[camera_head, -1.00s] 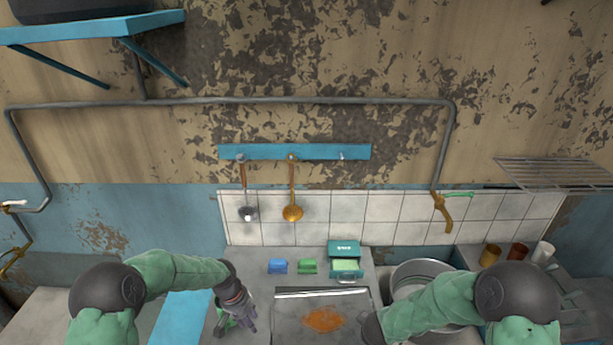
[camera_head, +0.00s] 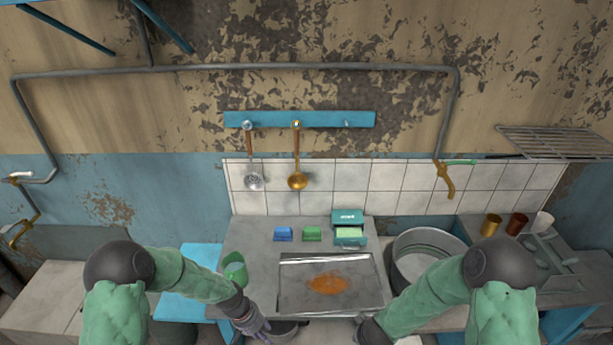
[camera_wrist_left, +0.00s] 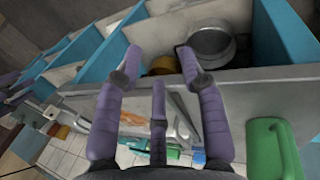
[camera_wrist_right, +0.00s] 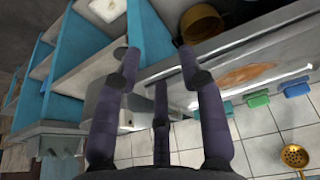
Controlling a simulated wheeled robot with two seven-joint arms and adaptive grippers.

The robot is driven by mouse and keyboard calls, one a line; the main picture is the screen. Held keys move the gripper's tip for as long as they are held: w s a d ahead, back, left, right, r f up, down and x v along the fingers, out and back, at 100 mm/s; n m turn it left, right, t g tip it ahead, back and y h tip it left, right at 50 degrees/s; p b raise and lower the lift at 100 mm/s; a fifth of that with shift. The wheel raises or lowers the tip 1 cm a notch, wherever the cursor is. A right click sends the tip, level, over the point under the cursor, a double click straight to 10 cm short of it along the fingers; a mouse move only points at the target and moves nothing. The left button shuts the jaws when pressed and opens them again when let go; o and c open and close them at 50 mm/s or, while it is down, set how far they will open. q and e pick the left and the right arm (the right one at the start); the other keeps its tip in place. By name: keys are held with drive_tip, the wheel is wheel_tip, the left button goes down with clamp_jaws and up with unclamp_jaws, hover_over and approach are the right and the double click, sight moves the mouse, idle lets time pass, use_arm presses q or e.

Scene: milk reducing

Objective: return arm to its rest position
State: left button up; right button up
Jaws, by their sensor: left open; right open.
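My left gripper (camera_head: 258,328) is open and empty at the front edge of the counter in the head view. Its spread fingers (camera_wrist_left: 160,70) show in the left wrist view with nothing between them. My right gripper is mostly hidden at the bottom of the head view. In the right wrist view its fingers (camera_wrist_right: 158,65) are spread and empty.
A metal tray (camera_head: 290,298) with an orange stain lies mid-counter. Blue and green sponges (camera_head: 283,234) and a teal box (camera_head: 349,238) stand behind it. A large pot (camera_head: 415,262) is to the right, near my right arm. A ladle (camera_head: 297,181) hangs on the wall.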

use_arm(q)
drive_tip(key=s+d+f+b, duration=0.2)
drive_tip(key=s+f+b, duration=0.1)
drive_tip(key=s+f, duration=0.4)
drive_tip(key=s+d+f+n+b, duration=0.1)
drive_tip(key=s+d+f+b, duration=0.1)
drive_tip(key=s+f+b, duration=0.2)
drive_tip(key=s+f, duration=0.3)
drive_tip(key=s, duration=0.4)
drive_tip(key=shift+h, duration=0.3)
use_arm(e)
drive_tip(key=s+a+f+m+g+y, duration=0.1)
drive_tip(key=s+a+f+y, duration=0.1)
drive_tip(key=s+a+f, duration=0.2)
drive_tip(key=s+a+f+m+g+y, duration=0.1)
drive_tip(key=s+a+f+g+y, duration=0.1)
drive_tip(key=s+f, duration=0.9)
drive_tip(key=shift+s+a+m+g, duration=0.3)
drive_tip(key=shift+s+a+m, duration=0.1)
drive_tip(key=shift+a, duration=0.5)
